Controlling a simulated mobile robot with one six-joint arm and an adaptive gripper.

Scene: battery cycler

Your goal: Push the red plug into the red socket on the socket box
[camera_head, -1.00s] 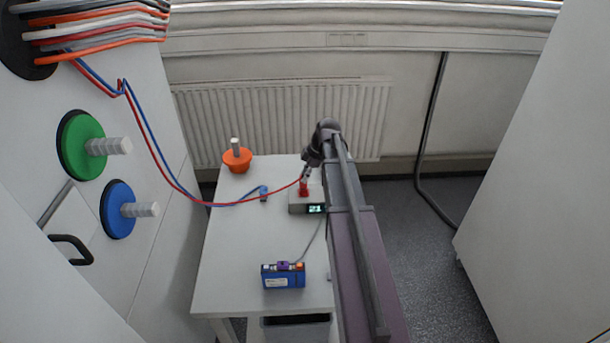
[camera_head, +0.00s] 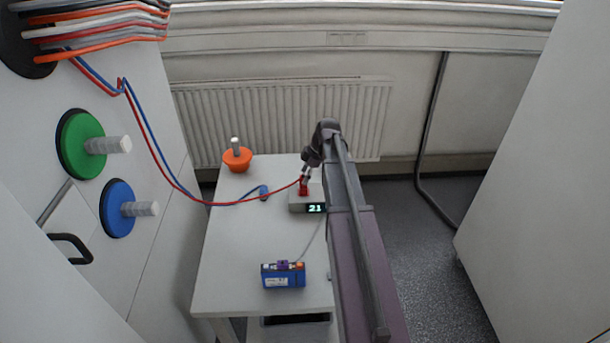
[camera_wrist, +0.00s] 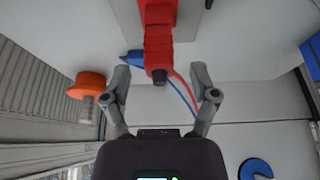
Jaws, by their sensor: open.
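The red plug (camera_head: 303,188) stands on the socket box (camera_head: 296,208), a grey box on the table with a lit display reading 21. In the wrist view the red plug (camera_wrist: 158,48) lies end-on toward me, in line with a red part at the top edge; whether any gap is left between them I cannot tell. The red socket itself is hidden by the plug. My gripper (camera_wrist: 161,82) is open, with one finger on each side of the plug's rear end and clear space between. A red cable runs from the plug to the left wall.
A blue plug (camera_head: 264,193) with a blue cable lies left of the box. An orange knob-like piece (camera_head: 237,160) stands at the table's back left. A blue battery-like device (camera_head: 283,276) sits near the front. The table's (camera_head: 225,260) left side is clear.

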